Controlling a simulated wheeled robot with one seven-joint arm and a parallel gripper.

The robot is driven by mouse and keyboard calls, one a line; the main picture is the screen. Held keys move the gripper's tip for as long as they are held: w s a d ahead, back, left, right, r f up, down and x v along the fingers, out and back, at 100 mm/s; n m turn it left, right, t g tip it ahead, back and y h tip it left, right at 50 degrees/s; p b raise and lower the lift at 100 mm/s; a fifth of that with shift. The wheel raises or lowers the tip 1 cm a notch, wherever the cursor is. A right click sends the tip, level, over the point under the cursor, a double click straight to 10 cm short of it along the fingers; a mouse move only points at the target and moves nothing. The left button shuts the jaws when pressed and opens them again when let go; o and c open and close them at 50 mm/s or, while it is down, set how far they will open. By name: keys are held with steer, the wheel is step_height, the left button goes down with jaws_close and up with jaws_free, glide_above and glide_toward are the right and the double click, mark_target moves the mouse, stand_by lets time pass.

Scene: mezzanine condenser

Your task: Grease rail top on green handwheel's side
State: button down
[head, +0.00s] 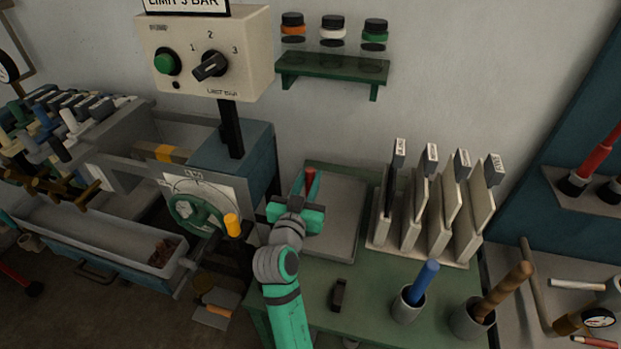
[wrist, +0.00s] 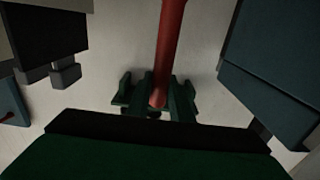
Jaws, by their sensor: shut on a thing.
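The green handwheel (head: 193,214) with a yellow knob (head: 232,224) sits on the front of a dial plate, left of my gripper. Behind the plate, grey bars (head: 190,119) run left from a blue-grey block (head: 240,160); a yellow-brown piece (head: 166,153) lies between them. I cannot tell whether grease is on any bar. My gripper (head: 297,214) is over the green bench, right of the handwheel, shut on a red-handled tool (head: 311,180). In the wrist view the red handle (wrist: 169,45) stands between the green fingers (wrist: 157,97). The tool's working end is not clear.
A grey tray (head: 345,205) lies beside my gripper. A rack (head: 415,250) of upright plates stands right of it. Two cups hold a blue handle (head: 424,280) and a wooden handle (head: 507,290). A switch box (head: 205,55) overhangs the blue-grey block. A shelf (head: 333,67) holds jars.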

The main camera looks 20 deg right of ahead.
mark_target(310, 170)
stand_by(0.4)
steer(key=shift+r, duration=3.15)
steer(key=shift+d+r, duration=0.1)
steer(key=shift+r, duration=0.2)
steer(key=shift+a, duration=0.2)
